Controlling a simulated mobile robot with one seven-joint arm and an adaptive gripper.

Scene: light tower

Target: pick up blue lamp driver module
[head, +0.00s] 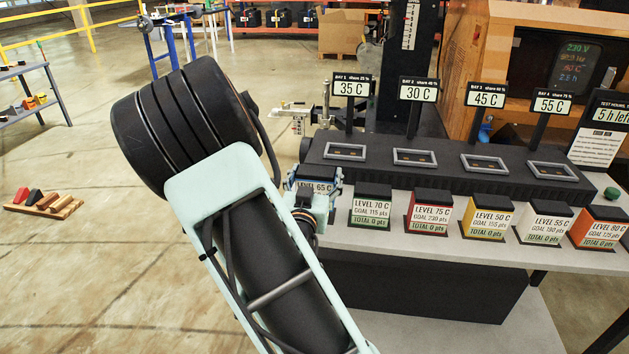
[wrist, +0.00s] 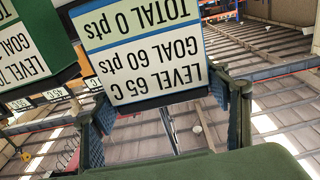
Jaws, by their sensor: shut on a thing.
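The blue lamp driver module (head: 317,186) has a white label reading LEVEL 65 C. In the head view it is at the left end of the row of modules, partly hidden by my arm. My gripper (head: 314,197) is shut on it, one finger on each side. In the wrist view the blue-edged module (wrist: 145,52) appears upside down between the two finger pads of my gripper (wrist: 165,98). I cannot tell whether its base touches the table.
The green LEVEL 70 C module (head: 371,206) stands close on the right, followed by red (head: 429,213), yellow (head: 487,218), pale (head: 545,222) and orange (head: 599,228) modules on the grey table (head: 470,248). Behind them a black rack (head: 450,181) has several open bays under temperature signs.

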